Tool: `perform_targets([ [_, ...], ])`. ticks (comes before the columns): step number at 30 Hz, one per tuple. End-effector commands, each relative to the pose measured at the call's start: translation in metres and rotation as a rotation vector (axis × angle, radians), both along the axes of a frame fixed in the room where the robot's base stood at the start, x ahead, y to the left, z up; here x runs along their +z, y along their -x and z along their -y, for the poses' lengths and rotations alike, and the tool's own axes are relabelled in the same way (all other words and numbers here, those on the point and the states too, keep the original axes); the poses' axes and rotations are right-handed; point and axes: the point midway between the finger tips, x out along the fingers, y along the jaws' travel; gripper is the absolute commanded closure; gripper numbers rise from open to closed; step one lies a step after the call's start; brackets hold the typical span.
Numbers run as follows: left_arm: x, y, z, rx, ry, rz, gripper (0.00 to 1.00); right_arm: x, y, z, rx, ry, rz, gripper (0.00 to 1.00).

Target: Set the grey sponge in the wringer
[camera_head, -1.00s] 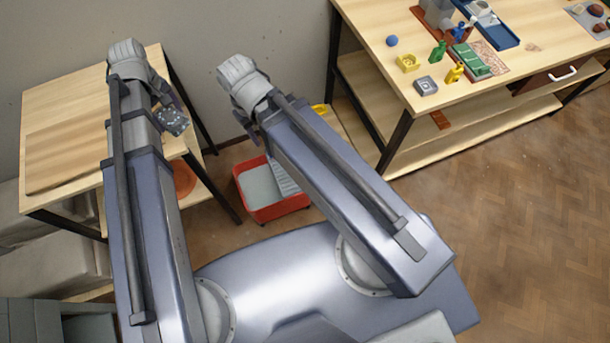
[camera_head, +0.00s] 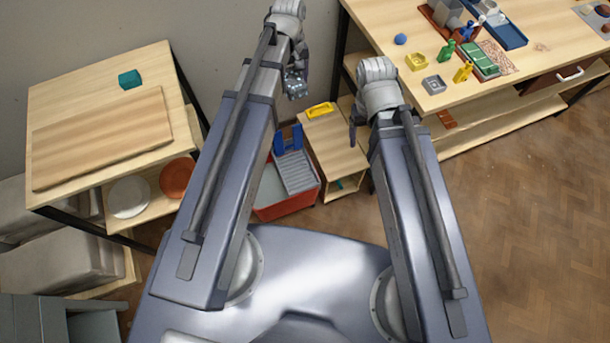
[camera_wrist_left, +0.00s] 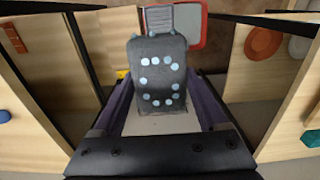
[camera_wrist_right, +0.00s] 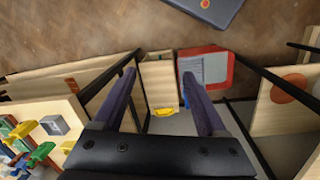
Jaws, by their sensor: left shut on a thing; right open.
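The grey sponge (camera_head: 297,87), dark with pale round spots, is in my left gripper (camera_head: 294,75). In the left wrist view the sponge (camera_wrist_left: 158,75) stands between both fingers, in the air. The wringer (camera_head: 298,172), a grey ribbed slope with a blue part (camera_head: 288,140) at its back, is in a red bucket (camera_head: 290,207) on the floor. The held sponge shows above and behind the wringer in the head view, apart from it. My right gripper (camera_wrist_right: 158,85) is open and empty, right of the bucket in the head view.
A low wooden stand (camera_head: 335,148) with a yellow thing (camera_head: 320,110) is right of the bucket. The left table (camera_head: 60,85) carries a board (camera_head: 100,140) and a teal block (camera_head: 130,79). A cluttered table (camera_head: 400,20) is at right. Open floor lies at right.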

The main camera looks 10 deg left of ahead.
Motion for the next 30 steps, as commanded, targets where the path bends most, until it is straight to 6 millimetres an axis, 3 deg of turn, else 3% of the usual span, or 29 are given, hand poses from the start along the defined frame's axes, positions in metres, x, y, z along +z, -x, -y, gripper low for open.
perform_targets([
  [1,-0.01,0.0,0.0,0.0,0.0,0.0,0.85,-0.01,0.0,0.0,0.0,0.0,0.0,0.19],
  [6,-0.043,0.0,0.0,0.0,0.0,0.0,0.85,-0.043,0.0,0.0,0.001,0.0,0.0,0.0],
  [30,-0.281,0.0,0.0,0.0,0.0,0.0,0.85,-0.281,-0.001,0.0,0.008,0.001,0.003,0.0],
])
